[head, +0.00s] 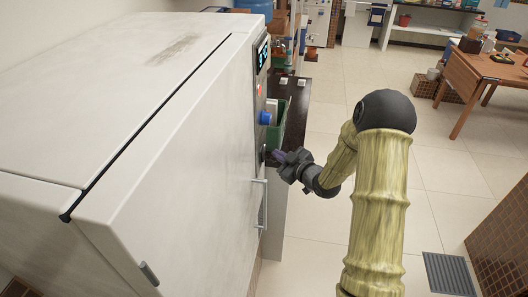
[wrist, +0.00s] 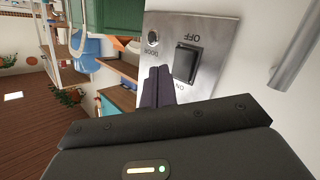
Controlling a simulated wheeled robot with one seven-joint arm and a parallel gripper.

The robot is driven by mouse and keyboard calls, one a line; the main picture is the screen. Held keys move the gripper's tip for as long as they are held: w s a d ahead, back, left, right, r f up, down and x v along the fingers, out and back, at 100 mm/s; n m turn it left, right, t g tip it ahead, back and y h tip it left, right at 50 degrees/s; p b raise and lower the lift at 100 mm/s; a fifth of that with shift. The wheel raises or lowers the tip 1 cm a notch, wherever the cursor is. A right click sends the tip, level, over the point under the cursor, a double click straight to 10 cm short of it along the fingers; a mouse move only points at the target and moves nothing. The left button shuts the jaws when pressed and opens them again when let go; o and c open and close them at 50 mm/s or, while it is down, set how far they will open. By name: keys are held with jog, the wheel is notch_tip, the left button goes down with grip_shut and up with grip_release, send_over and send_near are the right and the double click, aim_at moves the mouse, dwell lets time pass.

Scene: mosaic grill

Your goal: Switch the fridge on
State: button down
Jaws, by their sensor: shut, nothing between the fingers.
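The fridge (head: 165,130) is a large white, stained cabinet filling the left of the head view. A narrow control strip runs along its door edge, with a lit display (head: 263,54), a red light (head: 259,90) and a blue knob (head: 265,117). In the wrist view, a metal plate (wrist: 215,35) carries a black rocker switch (wrist: 187,63), with upside-down OFF and ON labels at its two ends. My gripper (head: 279,155) is shut and empty near the lower strip. In the wrist view its dark fingertips (wrist: 159,72) are just left of the switch; contact cannot be told.
A metal handle (head: 264,203) stands out from the fridge door below my gripper; a bar shows in the wrist view (wrist: 297,48). A dark counter (head: 296,110) with a green bin (head: 275,135) lies beyond. Open tiled floor (head: 325,215) is to the right.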

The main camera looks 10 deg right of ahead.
jog(key=d, duration=0.1)
jog(key=s+d, duration=0.1)
jog(key=d, duration=0.2)
jog(key=shift+s+f+b, duration=0.2)
jog(key=shift+f+b, duration=0.05)
jog(key=shift+b, duration=0.05)
dwell(0.4)
jog(key=s+a+r+m+g+h, duration=0.1)
jog(key=s+m+g+h, duration=0.3)
jog(key=s, duration=1)
jog(key=s+a+r+m+g+h, duration=0.1)
jog(key=s+r+m+g+h, duration=0.2)
jog(key=s, duration=1.1)
jog(key=m+g, duration=0.3)
jog(key=g, duration=0.1)
jog(key=shift+h, duration=0.4)
jog(key=shift+w+a, duration=0.1)
